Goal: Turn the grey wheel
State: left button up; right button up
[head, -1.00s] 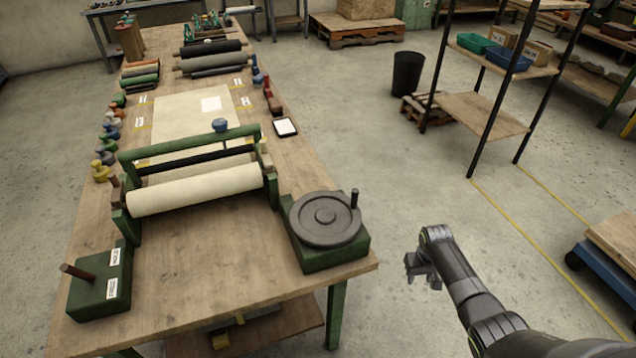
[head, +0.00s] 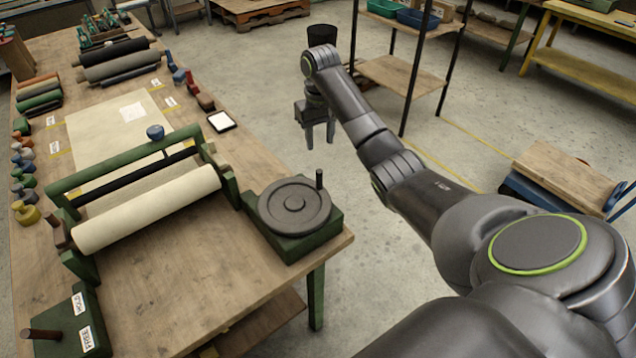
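The grey wheel (head: 275,212) lies flat on a green base at the near right corner of the wooden table. A short dark handle (head: 319,179) stands upright at its far right rim. My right gripper (head: 320,138) points down past the table's right side, beyond the wheel and apart from it. Its two fingers are spread with nothing between them. My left gripper is not in view.
A green-framed roller (head: 150,208) with a cream sheet roll stands left of the wheel. A green lever box (head: 65,325) is at the near left. A shelf rack (head: 402,75) stands beyond my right arm. Floor right of the table is open.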

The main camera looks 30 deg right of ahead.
jog(key=b, duration=0.5)
send_over(319, 177)
jog(key=f, duration=0.4)
jog(key=w+f, duration=0.1)
jog(key=f, duration=0.1)
jog(key=shift+d+f, duration=0.2)
jog(key=shift+d, duration=0.15)
notch_tip(319, 177, down, 7)
jog(key=shift+r+p, duration=0.1)
jog(key=shift+p, duration=0.55)
jog(key=shift+f, duration=0.55)
grip_shut()
